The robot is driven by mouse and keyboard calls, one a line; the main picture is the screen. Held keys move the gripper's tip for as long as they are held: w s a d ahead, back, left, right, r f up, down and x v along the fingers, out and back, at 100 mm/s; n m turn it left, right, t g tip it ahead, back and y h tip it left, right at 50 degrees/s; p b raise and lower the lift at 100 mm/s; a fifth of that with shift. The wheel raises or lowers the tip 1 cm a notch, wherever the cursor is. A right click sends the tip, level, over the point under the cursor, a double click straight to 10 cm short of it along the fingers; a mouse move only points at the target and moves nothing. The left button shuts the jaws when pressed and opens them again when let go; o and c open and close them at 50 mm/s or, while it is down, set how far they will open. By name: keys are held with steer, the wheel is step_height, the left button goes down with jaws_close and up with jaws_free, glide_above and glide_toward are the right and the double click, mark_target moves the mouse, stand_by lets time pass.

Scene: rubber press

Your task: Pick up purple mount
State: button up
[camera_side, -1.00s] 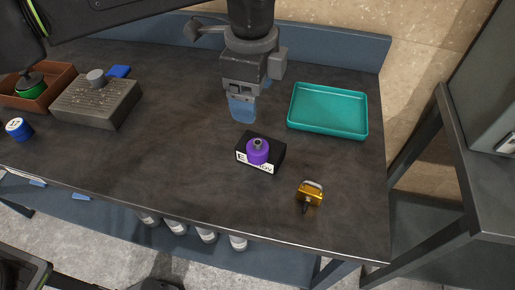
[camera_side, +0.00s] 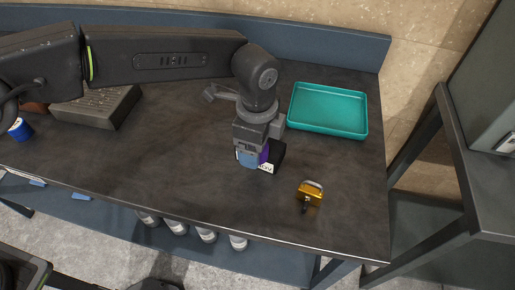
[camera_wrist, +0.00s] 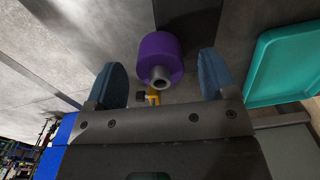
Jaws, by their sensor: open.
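The purple mount (camera_wrist: 159,55) is a short purple cylinder with a grey metal stud. In the wrist view it lies between the two blue fingers of my gripper (camera_wrist: 162,82), with a gap visible on each side. In the side view only a strip of the purple mount (camera_side: 264,154) shows behind my gripper (camera_side: 248,160). My gripper is open around the mount.
A teal tray (camera_side: 328,87) lies at the back right. A gold-coloured part with a handle (camera_side: 311,193) sits at the front right. A grey block (camera_side: 98,112) and a blue cylinder (camera_side: 20,129) are at the left. The table's middle left is clear.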

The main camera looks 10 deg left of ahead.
step_height(320, 180, down, 2)
steer(key=c, duration=1.1)
steer(key=shift+c, duration=0.2)
